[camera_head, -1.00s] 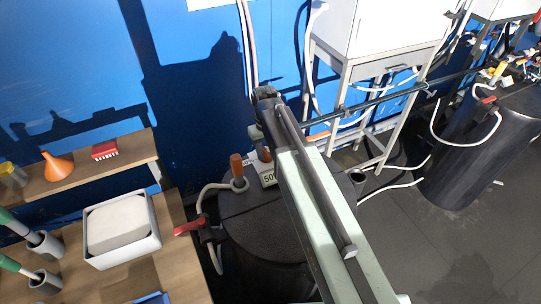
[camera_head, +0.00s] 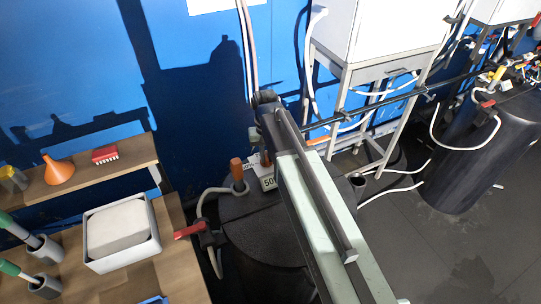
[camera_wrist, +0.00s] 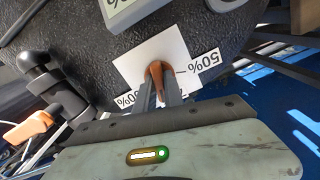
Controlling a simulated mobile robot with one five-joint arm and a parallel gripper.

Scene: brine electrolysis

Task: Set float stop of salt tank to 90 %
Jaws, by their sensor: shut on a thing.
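The salt tank (camera_head: 270,222) is the dark drum at the centre of the head view, partly covered by my arm. The wrist view shows its rough black top (camera_wrist: 95,45) with a white plate. The float stop (camera_wrist: 155,72) is an orange-brown piece on this plate. My gripper (camera_wrist: 160,92) is shut on it. A 50% label (camera_wrist: 207,63) is right of the float stop. Another percent label (camera_wrist: 131,98) is left of it, its first digit hard to read. In the head view my gripper is above the tank lid, its jaws mostly hidden by my arm.
An orange-handled fitting (camera_head: 237,170) stands on the tank's left; it also shows in the wrist view (camera_wrist: 28,128). A red valve handle (camera_head: 188,230) sits lower left. A wooden bench with a white tub (camera_head: 122,234) is at left. A white cabinet stand (camera_head: 350,105) is behind right.

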